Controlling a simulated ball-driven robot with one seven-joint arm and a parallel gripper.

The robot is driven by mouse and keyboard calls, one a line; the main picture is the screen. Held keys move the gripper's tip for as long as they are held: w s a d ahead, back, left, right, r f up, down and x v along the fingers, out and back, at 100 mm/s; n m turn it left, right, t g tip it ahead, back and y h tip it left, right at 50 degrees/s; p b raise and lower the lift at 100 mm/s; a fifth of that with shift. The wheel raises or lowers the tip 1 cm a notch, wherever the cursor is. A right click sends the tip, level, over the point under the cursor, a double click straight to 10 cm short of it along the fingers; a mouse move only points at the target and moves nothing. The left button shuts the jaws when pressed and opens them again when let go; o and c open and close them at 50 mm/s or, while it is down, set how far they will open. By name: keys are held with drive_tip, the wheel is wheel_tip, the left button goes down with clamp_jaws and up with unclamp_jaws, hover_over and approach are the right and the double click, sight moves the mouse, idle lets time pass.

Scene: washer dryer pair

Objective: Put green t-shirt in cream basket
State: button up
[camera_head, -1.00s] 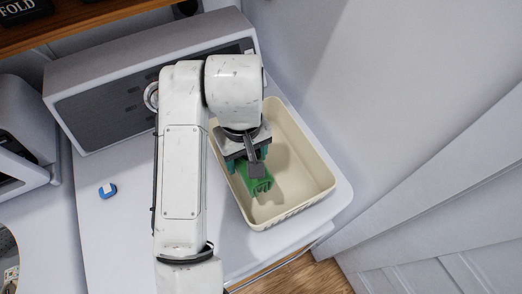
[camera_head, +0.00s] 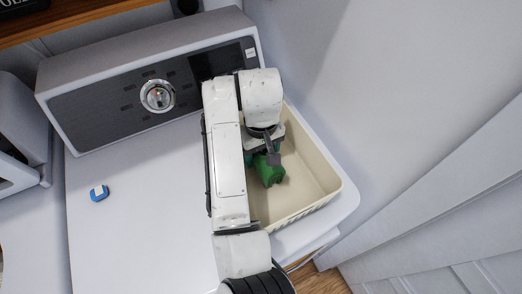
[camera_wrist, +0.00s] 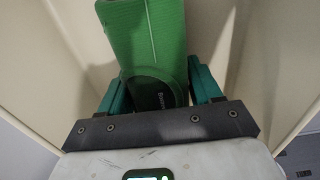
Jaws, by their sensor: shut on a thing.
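The green t-shirt (camera_head: 270,170) is a folded green bundle held at the tip of my gripper (camera_head: 266,150). It shows large in the wrist view (camera_wrist: 145,40), between the two teal fingers of my gripper (camera_wrist: 162,85). The cream basket (camera_head: 318,188) stands on the white machine top at the right. The t-shirt is over or within the basket opening, with basket walls around it in the wrist view. I cannot tell whether it touches the basket floor. My arm hides the basket's left side.
A small blue and white object (camera_head: 99,193) lies on the white machine top (camera_head: 140,235) at the left. The control panel (camera_head: 158,97) with a round dial stands behind. A wall is close to the right of the basket.

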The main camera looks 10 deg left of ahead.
drive_tip(key=o, duration=1.1)
drive_tip(key=shift+f, duration=0.1)
drive_tip(key=shift+o, duration=0.2)
wheel_tip(320, 180, up, 12)
drive_tip(key=p, duration=0.3)
